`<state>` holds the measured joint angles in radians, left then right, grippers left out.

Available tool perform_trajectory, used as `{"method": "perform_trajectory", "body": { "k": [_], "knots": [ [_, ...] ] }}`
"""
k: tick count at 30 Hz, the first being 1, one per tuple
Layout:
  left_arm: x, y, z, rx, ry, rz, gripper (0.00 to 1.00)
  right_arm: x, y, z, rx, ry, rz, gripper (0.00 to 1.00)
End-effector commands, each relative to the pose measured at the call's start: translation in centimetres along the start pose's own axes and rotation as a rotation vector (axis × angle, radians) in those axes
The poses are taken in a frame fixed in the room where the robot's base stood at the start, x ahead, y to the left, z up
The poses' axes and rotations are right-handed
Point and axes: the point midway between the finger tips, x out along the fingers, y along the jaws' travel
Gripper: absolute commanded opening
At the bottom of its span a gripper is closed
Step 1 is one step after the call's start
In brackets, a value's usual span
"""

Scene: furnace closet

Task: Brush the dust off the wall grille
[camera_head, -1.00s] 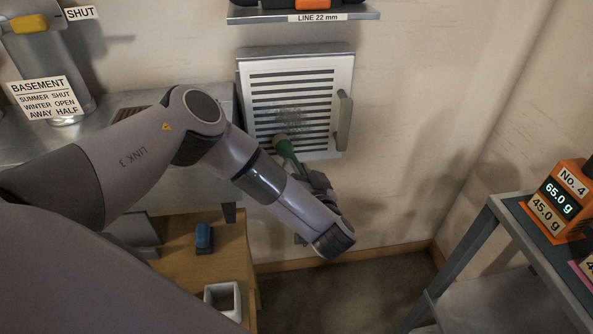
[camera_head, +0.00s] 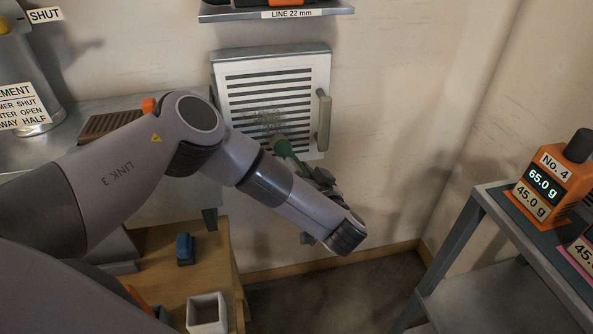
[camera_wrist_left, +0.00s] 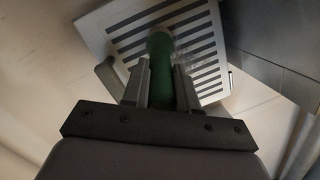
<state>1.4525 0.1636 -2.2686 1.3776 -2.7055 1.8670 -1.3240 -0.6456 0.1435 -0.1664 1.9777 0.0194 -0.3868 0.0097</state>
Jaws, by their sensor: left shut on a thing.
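The wall grille (camera_head: 292,85) is a white slatted panel on the wall, with a grey handle (camera_head: 324,121) on its right side. A grey patch of dust (camera_head: 262,117) lies on its lower left slats. My left gripper (camera_head: 306,174) is below the grille, shut on a green brush (camera_head: 287,152) that points up toward the slats. The left wrist view shows the green brush (camera_wrist_left: 160,72) between the two fingers (camera_wrist_left: 160,85), with the grille (camera_wrist_left: 200,45) behind. Whether the brush tip touches the slats I cannot tell. My right gripper is out of view.
A shelf (camera_head: 275,13) labelled "LINE 22 mm" hangs above the grille.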

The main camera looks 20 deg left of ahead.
Motion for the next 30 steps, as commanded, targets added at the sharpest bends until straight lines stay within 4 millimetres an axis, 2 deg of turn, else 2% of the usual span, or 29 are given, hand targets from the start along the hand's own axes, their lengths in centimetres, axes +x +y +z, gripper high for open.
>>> {"method": "perform_trajectory", "body": {
  "k": [11,30],
  "knots": [
    [0.2,-0.3,0.0,0.000,0.001,-0.001,0.00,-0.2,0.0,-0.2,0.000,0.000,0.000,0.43],
    [0.7,-3.5,1.9,0.000,0.000,-0.001,0.00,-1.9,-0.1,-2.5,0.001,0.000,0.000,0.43]
  ]
}}
